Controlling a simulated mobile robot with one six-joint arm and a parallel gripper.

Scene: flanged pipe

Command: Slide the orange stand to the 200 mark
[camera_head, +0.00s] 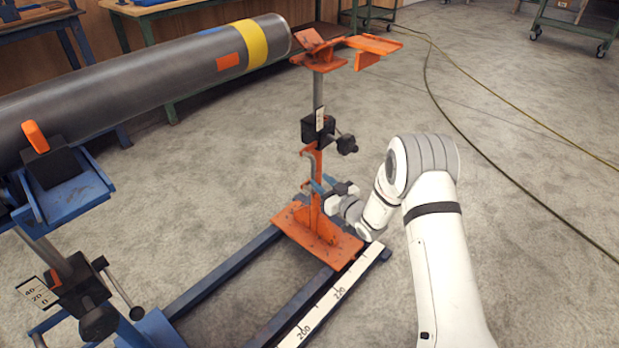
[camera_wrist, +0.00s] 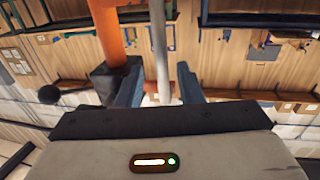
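The orange stand (camera_head: 317,235) stands upright on the blue rails, with its base beyond the 220 mark. The white scale strip (camera_head: 325,308) shows 200 nearer to me and 220 nearer the stand. My gripper (camera_head: 326,188) is at this handle, low on the post. In the wrist view my gripper (camera_wrist: 160,92) is open, with the grey handle bar (camera_wrist: 160,45) between its two fingers and gaps at both sides. The orange post (camera_wrist: 107,32) shows at left there.
A blue stand (camera_head: 75,215) holds the grey pipe (camera_head: 150,80) at left. The pipe's yellow-banded end stops just left of the orange stand's top cradle (camera_head: 340,48). The blue rails (camera_head: 215,275) between the stands look clear. Cables (camera_head: 480,165) lie on the floor at right.

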